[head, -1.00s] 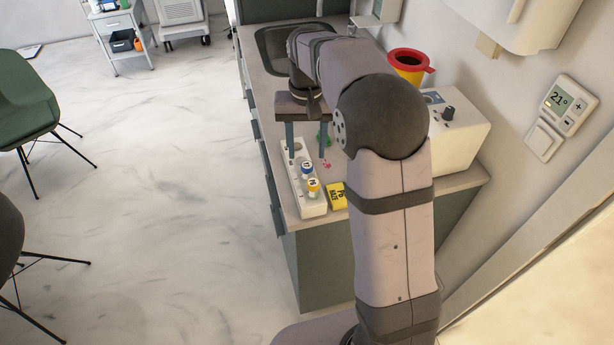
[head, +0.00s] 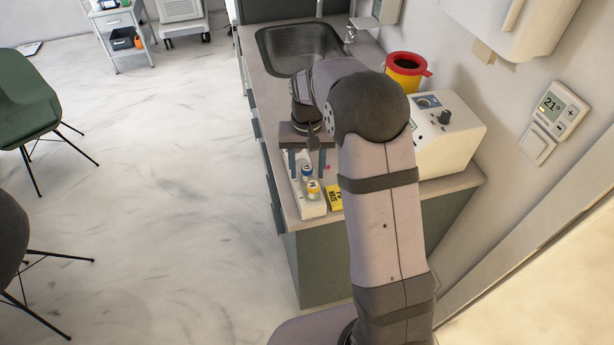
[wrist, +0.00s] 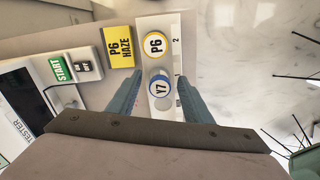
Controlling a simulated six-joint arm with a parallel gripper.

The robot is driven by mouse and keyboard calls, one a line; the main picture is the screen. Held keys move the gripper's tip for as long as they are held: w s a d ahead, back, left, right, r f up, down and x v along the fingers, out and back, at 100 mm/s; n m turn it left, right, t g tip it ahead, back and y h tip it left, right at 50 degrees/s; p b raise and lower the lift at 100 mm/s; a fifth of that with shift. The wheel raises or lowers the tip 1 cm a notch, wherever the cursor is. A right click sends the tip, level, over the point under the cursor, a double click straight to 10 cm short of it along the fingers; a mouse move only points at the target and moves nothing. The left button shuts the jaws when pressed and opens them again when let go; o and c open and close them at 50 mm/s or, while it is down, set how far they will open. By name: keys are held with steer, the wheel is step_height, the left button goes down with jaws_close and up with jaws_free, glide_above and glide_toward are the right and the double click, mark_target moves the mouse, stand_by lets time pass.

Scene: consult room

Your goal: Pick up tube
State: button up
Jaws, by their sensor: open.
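A white rack (head: 313,211) stands on the counter and holds a tube with a blue cap (head: 306,170) and a tube with a yellow cap (head: 313,187) nearer the counter's front end. In the wrist view the blue cap (wrist: 159,86) reads Y7 and the yellow cap (wrist: 154,45) reads P6. My gripper (head: 307,172) is open and empty, pointing down over the rack. In the wrist view its fingers (wrist: 160,84) lie on either side of the blue-capped tube, with gaps visible. I cannot tell their exact height. The gripper hides the rack's far part.
A yellow block (head: 334,197), marked P6 HAZE in the wrist view (wrist: 119,47), sits beside the rack. A white tester (head: 455,140) with a knob stands to the right, near a yellow bin with a red rim (head: 404,80). The sink (head: 290,52) is behind; the counter's left edge is close.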

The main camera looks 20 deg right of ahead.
steer(key=shift+f, duration=0.2)
steer(key=c, duration=1.1)
step_height(320, 180, up, 10)
steer(key=b, duration=0.2)
steer(key=shift+b, duration=0.4)
steer(key=shift+s+a+r+n, duration=0.15)
steer(key=shift+s+r+n, duration=0.35)
steer(key=shift+s, duration=1.25)
steer(key=shift+s+a+r+n, duration=0.1)
steer(key=shift+s+r+n, duration=0.4)
steer(key=shift+s, duration=1.25)
steer(key=shift+s+a+r+n, duration=0.15)
steer(key=shift+s+r+n, duration=0.35)
steer(key=shift+s, duration=1.25)
